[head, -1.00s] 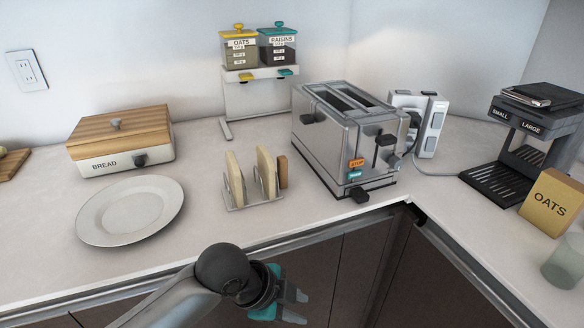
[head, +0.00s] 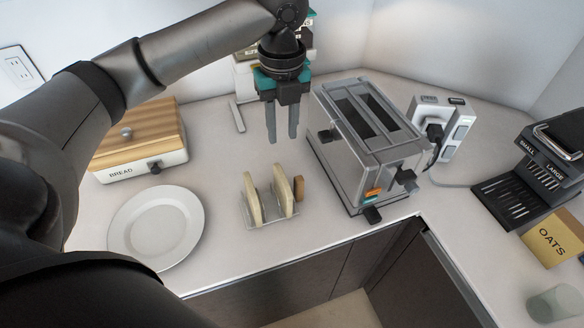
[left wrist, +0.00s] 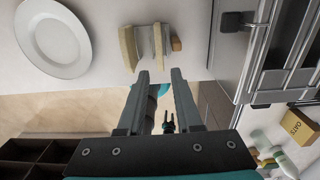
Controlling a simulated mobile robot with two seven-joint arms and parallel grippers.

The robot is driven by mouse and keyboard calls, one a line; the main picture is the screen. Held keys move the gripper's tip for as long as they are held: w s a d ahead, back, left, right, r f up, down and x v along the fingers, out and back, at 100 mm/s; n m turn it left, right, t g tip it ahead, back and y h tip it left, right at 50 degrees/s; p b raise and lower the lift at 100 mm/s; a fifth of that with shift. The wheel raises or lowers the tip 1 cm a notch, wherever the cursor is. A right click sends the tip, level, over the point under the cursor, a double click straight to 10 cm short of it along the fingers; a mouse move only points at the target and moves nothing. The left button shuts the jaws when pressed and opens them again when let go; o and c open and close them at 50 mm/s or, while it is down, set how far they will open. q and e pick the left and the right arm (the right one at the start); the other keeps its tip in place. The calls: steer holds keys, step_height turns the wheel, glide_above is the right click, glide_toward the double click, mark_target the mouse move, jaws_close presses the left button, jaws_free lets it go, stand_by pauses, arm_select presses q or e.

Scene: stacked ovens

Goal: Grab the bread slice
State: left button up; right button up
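Two pale bread slices stand upright in a small rack (head: 268,225) on the counter: a left slice (head: 252,198) and a right slice (head: 282,192). In the left wrist view the left slice (left wrist: 129,48) and right slice (left wrist: 158,46) lie just beyond my fingertips. My left gripper (head: 282,138) points down behind the rack in the head view, its fingers parted and empty, apart from the slices. The right gripper does not show in the head view; dark and teal parts between the left fingers in the wrist view are too small to identify.
The toaster (head: 365,150) stands right of the rack. A white plate (head: 155,228) and a bread box (head: 140,140) are at left. The counter edge runs just in front of the rack. An oats box (head: 552,240) is at right.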

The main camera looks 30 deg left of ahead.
arm_select(q)
steer(key=b, duration=0.1)
glide_toward(282, 176)
step_height(282, 176, down, 5)
steer(key=shift+f, duration=0.1)
steer(key=shift+s+f, duration=0.15)
steer(key=shift+f, duration=2.9)
jaws_close()
